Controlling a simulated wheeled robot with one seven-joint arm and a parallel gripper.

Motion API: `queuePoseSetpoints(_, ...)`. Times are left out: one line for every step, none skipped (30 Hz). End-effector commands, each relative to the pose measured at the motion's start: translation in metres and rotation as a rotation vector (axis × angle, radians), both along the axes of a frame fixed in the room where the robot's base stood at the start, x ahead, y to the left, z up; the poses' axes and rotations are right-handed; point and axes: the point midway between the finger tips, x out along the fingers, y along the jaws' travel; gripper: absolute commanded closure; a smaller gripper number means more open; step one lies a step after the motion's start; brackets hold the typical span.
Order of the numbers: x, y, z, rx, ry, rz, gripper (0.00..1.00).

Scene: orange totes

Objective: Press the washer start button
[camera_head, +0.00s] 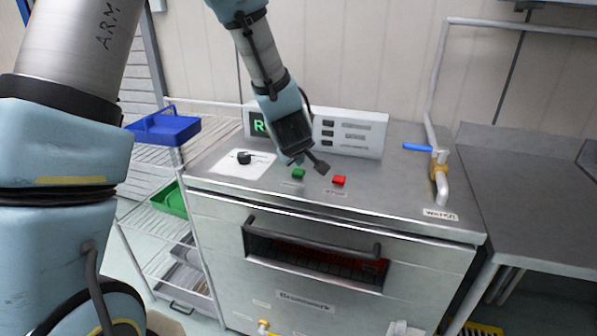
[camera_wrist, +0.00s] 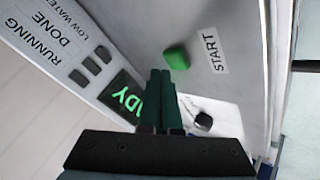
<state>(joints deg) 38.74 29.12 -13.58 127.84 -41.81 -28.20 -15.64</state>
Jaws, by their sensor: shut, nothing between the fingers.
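The green start button (camera_head: 298,173) sits on the steel top of the washer (camera_head: 215,222), left of the red stop button (camera_head: 339,180). In the wrist view the green button (camera_wrist: 177,57) is beside a START label (camera_wrist: 214,52). My gripper (camera_head: 291,160) hangs over the washer top, close behind the green button. In the wrist view its two fingers (camera_wrist: 161,74) are together and empty, with their tips just short of the button in the picture. I cannot tell the exact height gap.
A control box (camera_head: 350,135) with a green lit display stands at the back of the top. A black knob (camera_head: 244,158) is on the left. A water pipe with a blue-handled valve (camera_head: 418,147) rises at the right. A front handle (camera_head: 312,244) crosses the washer door.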

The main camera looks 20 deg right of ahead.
Motion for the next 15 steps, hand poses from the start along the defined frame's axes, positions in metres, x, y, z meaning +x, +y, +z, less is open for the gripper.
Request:
queuePoseSetpoints(0.0,0.0,0.0,0.0,0.0,0.0,1.0)
queuePoseSetpoints(0.0,0.0,0.0,0.0,0.0,0.0,1.0)
queuePoseSetpoints(0.0,0.0,0.0,0.0,0.0,0.0,1.0)
queuePoseSetpoints(0.0001,0.0,-0.0001,0.0,0.0,0.0,1.0)
queuePoseSetpoints(0.0,0.0,-0.0003,0.0,0.0,0.0,1.0)
queuePoseSetpoints(0.0,0.0,-0.0012,0.0,0.0,0.0,1.0)
queuePoseSetpoints(0.0,0.0,-0.0019,0.0,0.0,0.0,1.0)
queuePoseSetpoints(0.0,0.0001,-0.003,0.0,0.0,0.0,1.0)
queuePoseSetpoints(0.0,0.0001,-0.0046,0.0,0.0,0.0,1.0)
queuePoseSetpoints(-0.0001,0.0,-0.0058,0.0,0.0,0.0,1.0)
queuePoseSetpoints(0.0,0.0,-0.0071,0.0,0.0,0.0,1.0)
queuePoseSetpoints(0.0,0.0001,-0.0084,0.0,0.0,0.0,1.0)
queuePoseSetpoints(0.0001,0.0001,-0.0091,0.0,0.0,0.0,1.0)
queuePoseSetpoints(0.0001,0.0001,-0.0093,0.0,0.0,0.0,1.0)
queuePoseSetpoints(0.0001,0.0001,-0.0091,0.0,0.0,0.0,1.0)
